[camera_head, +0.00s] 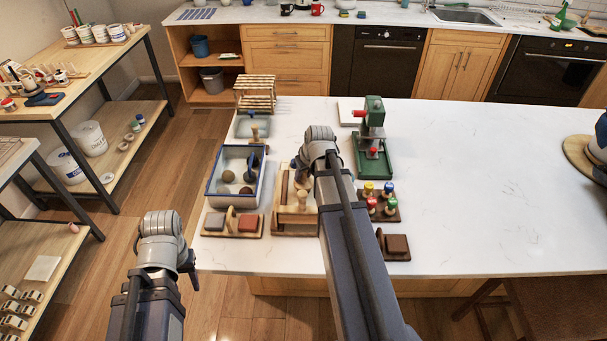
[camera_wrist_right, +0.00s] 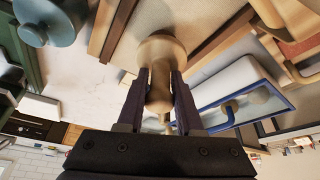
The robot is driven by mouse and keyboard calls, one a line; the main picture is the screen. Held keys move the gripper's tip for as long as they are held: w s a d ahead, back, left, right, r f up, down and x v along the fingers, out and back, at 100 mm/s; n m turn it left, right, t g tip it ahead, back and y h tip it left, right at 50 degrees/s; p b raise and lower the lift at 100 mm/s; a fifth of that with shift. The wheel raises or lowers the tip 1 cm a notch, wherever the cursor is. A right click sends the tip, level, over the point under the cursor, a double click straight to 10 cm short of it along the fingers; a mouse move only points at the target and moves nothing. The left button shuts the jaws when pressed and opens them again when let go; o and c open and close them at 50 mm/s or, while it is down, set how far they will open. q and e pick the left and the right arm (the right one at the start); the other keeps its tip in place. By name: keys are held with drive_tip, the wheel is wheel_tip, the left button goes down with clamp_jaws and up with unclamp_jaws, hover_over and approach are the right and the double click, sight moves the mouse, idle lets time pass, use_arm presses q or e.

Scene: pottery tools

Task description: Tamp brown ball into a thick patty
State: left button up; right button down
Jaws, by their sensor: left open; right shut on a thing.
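My right gripper (camera_head: 300,176) is over the wooden tray (camera_head: 283,228) near the front of the white table. In the right wrist view its fingers (camera_wrist_right: 160,95) are shut on a pale wooden tamper (camera_wrist_right: 161,62). The tamper also shows below the gripper in the head view (camera_head: 302,198). A brown ball (camera_head: 229,176) lies in the blue-rimmed box (camera_head: 208,187), left of the gripper. Whether any clay lies under the tamper is hidden. My left gripper (camera_head: 190,268) is open and empty, off the table's left front edge.
A board with a grey and a reddish block (camera_head: 247,223) lies front left. A green press (camera_head: 373,140) and a rack of coloured-top tools (camera_head: 378,203) stand to the right. A slatted wooden rack (camera_head: 256,92) is at the back. The table's right middle (camera_head: 480,185) is clear.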

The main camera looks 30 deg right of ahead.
drive_tip(key=shift+r, duration=0.1)
drive_tip(key=shift+r+p, duration=0.9)
drive_tip(key=shift+p, duration=0.1)
drive_tip(key=shift+f, duration=0.1)
drive_tip(key=shift+f+b, duration=0.8)
drive_tip(key=shift+b, duration=0.1)
idle(0.4)
drive_tip(key=shift+r+p, duration=0.85)
drive_tip(key=shift+f+b, duration=1.05)
drive_tip(key=shift+f, duration=0.05)
drive_tip(key=shift+r+p, duration=0.85)
drive_tip(key=shift+f+b, duration=1)
drive_tip(key=shift+b, duration=0.1)
idle(0.6)
